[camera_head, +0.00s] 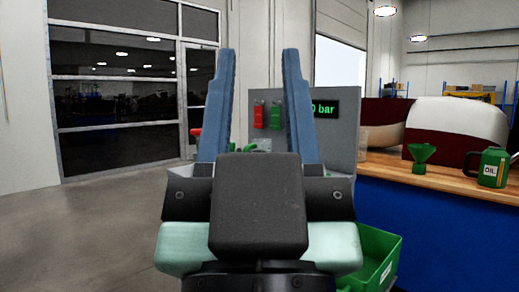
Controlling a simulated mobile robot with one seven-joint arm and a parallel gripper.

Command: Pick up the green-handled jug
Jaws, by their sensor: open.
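The green jug (492,168) stands upright at the right, on the wooden top of the blue bench. It has a white label reading OIL and a handle on its left side. My gripper (258,95) is in the middle of the view, with its two blue fingers upright and wide apart. It is open and empty. The jug is well to the right of my gripper and apart from it.
A green funnel (422,158) stands on the bench (395,168) left of the jug. Large white and dark red shapes (455,122) are behind. A grey panel (342,145) with switches and a display is behind my gripper. A green bin (378,255) sits low beside the bench. Floor at left is clear.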

